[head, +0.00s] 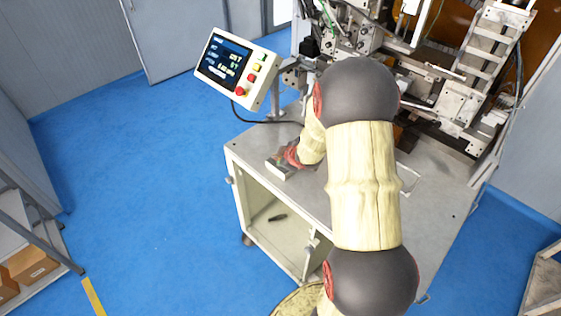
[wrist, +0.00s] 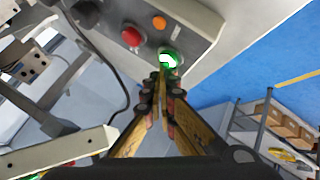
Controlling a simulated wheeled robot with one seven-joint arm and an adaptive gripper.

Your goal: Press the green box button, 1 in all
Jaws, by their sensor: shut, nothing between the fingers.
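The button box (wrist: 205,20) is grey and fills the top of the wrist view. Its green button (wrist: 170,56) is round and looks bright. My gripper (wrist: 164,78) is shut and empty, its fingertips at the near edge of the green button; I cannot tell whether they touch it. In the head view the button box (head: 275,168) sits on the cabinet top, and my arm and gripper hide most of it, including the green button.
A red button (wrist: 132,36) and an orange one (wrist: 159,22) sit close to the green one. A tilted control panel (head: 262,88) with a screen stands at the left of the cabinet (head: 235,160). Machinery (head: 478,80) is behind.

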